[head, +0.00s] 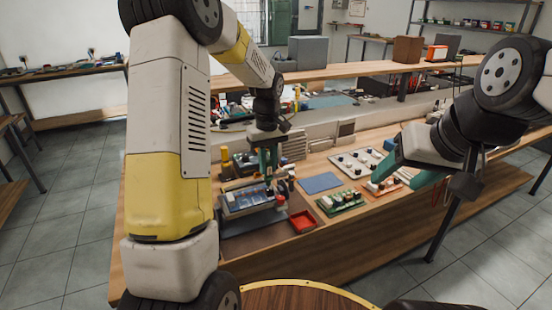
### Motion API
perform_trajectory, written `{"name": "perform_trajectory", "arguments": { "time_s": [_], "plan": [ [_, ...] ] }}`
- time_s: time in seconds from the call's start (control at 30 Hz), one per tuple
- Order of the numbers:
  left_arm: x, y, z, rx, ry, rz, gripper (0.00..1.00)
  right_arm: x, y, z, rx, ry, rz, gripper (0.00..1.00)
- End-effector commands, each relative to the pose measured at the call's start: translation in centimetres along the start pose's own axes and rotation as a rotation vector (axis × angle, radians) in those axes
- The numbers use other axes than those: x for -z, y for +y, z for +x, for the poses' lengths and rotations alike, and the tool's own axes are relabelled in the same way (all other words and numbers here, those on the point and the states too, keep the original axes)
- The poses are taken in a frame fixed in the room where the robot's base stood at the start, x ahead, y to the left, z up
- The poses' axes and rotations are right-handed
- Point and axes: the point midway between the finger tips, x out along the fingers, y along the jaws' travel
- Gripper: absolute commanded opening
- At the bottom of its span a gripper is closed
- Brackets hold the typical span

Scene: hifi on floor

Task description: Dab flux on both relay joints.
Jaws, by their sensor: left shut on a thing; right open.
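My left gripper (266,164) points down over an open hi-fi chassis (245,212) on the bench. Its teal fingers are shut on a small, thin thing, too small to identify; its lower end is near the chassis's right part. I cannot tell if it touches anything. A green circuit board (341,201) with pale and dark blocks lies to the right of the chassis. My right gripper (396,170) is open and empty, with teal fingers over an orange board (397,183) at the right. The relay joints cannot be made out.
A red tray (303,222) stands right of the chassis, on a brown mat (240,243). A blue pad (320,182) lies flat behind the green board. A white panel with knobs (350,162) lies further back. Small bottles crowd beside my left gripper. The front-right bench edge is clear.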

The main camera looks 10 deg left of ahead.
Motion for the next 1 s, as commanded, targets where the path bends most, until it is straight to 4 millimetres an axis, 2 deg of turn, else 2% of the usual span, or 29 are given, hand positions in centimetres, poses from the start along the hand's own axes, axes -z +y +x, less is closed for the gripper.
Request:
{"name": "perform_trajectory", "arguments": {
  "time_s": [1.0],
  "plan": [
    [0.0, -0.03, 0.51, 0.0, 0.0, 0.001, 0.0, 0.0, 0.0, 0.0, 0.0, 0.0, 0.0, 0.59]
  ]
}}
